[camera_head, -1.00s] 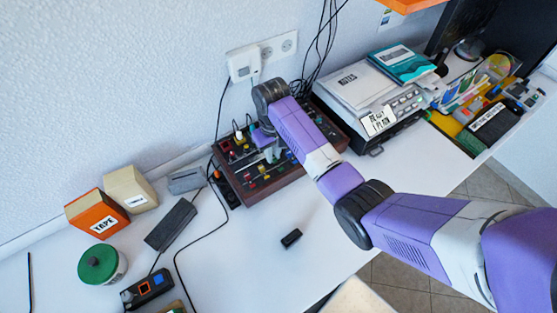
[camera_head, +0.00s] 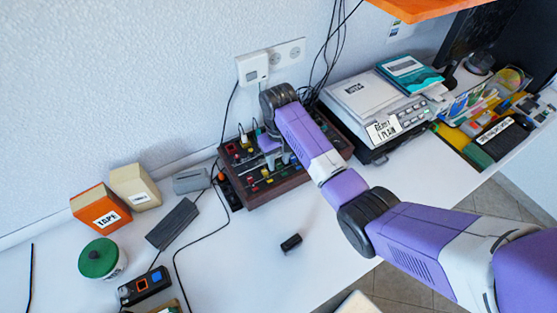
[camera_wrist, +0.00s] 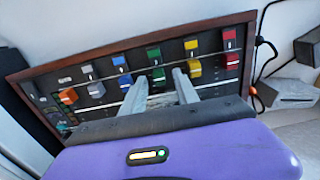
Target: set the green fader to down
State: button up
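The mixer panel (camera_head: 297,179) is a dark box with a wooden frame on the desk against the wall. In the wrist view its face (camera_wrist: 215,74) carries a row of coloured faders. The green fader cap (camera_wrist: 158,74) sits below a green marker (camera_wrist: 154,54), between the yellow fader cap (camera_wrist: 194,69) and the blue fader cap (camera_wrist: 126,81). My gripper (camera_wrist: 160,80) is open, with its fingertips on either side of the green cap. I cannot tell whether they touch it. In the head view my gripper (camera_head: 268,146) is over the panel and hides part of it.
A red fader cap (camera_wrist: 232,59) and white fader cap (camera_wrist: 96,89) are in the same row. A printer-like device (camera_head: 370,100) stands right of the panel; a dark power strip (camera_head: 230,193) lies at its left.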

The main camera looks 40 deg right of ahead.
aim_at(277, 162)
notch_tip(277, 162, up, 8)
jog(key=shift+f+b, duration=0.2)
jog(key=shift+b, duration=0.1)
dwell(0.5)
jog(key=shift+w, duration=0.3)
jog(key=w+a+r+t+h, duration=0.1)
jog(key=w+a+r+t, duration=0.25)
jog(key=w+t, duration=0.6)
jog(key=s+a+r+t, duration=0.1)
jog(key=s+a, duration=0.3)
jog(key=s, duration=1.1)
jog(key=s+a+r+n+t, duration=0.1)
jog(key=s+a+r+t, duration=0.1)
jog(key=s, duration=1.4)
jog(key=s+a+r+n+t+y+b, duration=0.1)
jog(key=s+a+r, duration=0.3)
jog(key=s, duration=1.1)
jog(key=shift+s+a+t, duration=0.2)
jog(key=shift+a+t, duration=0.45)
jog(key=shift+a, duration=0.55)
